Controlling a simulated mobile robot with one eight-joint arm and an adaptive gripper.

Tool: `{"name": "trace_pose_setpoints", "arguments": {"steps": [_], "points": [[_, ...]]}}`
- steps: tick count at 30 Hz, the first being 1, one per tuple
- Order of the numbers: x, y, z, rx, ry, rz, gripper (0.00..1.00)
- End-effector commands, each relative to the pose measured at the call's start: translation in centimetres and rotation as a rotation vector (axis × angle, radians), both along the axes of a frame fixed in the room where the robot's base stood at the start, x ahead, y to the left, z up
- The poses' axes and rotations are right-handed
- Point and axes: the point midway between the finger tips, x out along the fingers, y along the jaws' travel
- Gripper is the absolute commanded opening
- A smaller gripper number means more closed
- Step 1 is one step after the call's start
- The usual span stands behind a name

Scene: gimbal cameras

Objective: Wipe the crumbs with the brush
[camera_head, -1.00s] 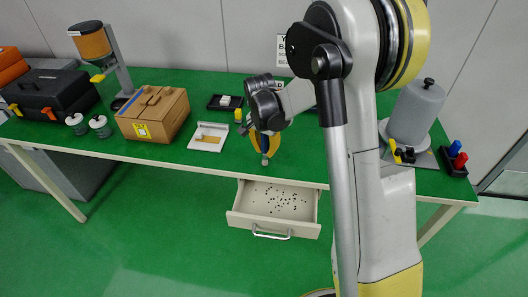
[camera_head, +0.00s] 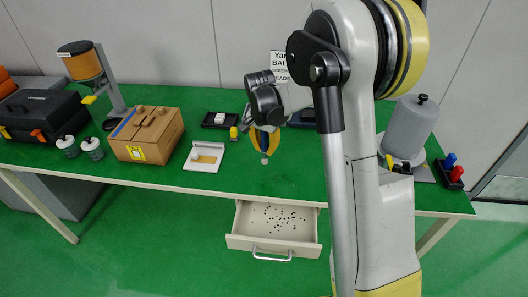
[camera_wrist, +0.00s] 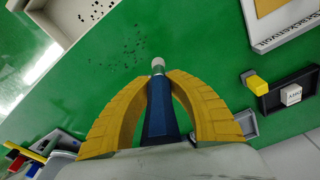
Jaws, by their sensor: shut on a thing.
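My gripper (camera_head: 264,141) has yellow fingers, seen closely in the wrist view (camera_wrist: 160,85). They are shut around the brush (camera_wrist: 158,115), which has a dark blue handle and a pale rounded end pointing away from the wrist. In the head view the brush (camera_head: 265,158) hangs below the fingers over the green table. Dark crumbs (camera_wrist: 115,40) lie scattered on the green tabletop beyond the brush end in the wrist view. More dark bits (camera_head: 275,219) lie in the open drawer (camera_head: 265,246) under the table's front edge. I cannot tell whether the brush touches the table.
A white tray (camera_head: 206,156) and a cardboard box (camera_head: 147,134) stand left of the gripper. A small black tray (camera_head: 222,120) and a yellow block (camera_head: 233,133) are behind it. A grey cylinder (camera_head: 411,125) stands at right. The table's front middle is mostly clear.

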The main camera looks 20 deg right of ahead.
Motion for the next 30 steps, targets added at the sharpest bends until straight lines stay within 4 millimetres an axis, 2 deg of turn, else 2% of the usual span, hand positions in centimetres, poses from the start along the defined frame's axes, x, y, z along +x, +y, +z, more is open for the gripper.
{"name": "trace_pose_setpoints", "arguments": {"steps": [1,12,30], "points": [[0.0,-0.1,0.8,0.000,0.000,0.000,0.00],[0.0,-0.7,3.8,0.000,0.000,0.004,0.00],[0.0,-0.8,4.0,0.000,0.000,0.006,0.00]]}}
